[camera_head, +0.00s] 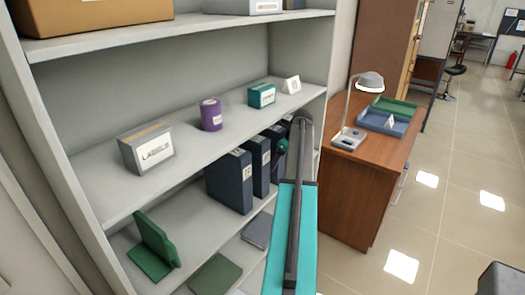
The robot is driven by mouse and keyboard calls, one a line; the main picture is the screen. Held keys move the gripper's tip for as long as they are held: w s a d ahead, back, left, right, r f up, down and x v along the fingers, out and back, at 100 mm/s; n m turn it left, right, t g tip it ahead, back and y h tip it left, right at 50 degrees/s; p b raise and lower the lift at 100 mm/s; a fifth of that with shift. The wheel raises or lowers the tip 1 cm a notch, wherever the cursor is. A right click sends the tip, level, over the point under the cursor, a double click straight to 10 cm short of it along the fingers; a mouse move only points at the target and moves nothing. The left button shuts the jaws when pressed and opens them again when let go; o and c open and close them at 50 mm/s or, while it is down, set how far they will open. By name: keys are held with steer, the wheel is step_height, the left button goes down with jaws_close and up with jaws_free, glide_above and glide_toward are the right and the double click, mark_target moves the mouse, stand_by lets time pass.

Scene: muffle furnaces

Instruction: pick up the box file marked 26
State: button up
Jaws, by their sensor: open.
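Several dark blue box files stand upright in a row on the middle shelf, with white labels on their spines. The nearest box file (228,181) has a number I cannot read surely. A second box file (261,169) stands just behind it to the right. More files stand farther along the row, partly hidden by my arm. I cannot pick out the mark 26 on any spine. My dark and teal arm rises in front of the right end of the shelf. A small teal part of it shows beside the far files. I cannot make out my gripper's fingers.
The shelf above holds a LABELS box (146,149), a purple tin (210,114) and a teal box (261,95). A green bookend-like piece (152,247) stands left of the files. A wooden desk (357,187) with a lamp (368,82) stands right; open tiled floor lies beyond.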

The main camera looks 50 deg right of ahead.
stand_by(0.4)
steer(key=c, duration=1.4)
steer(key=shift+w+r, duration=0.1)
steer(key=shift+r, duration=0.15)
steer(key=shift+c, duration=0.2)
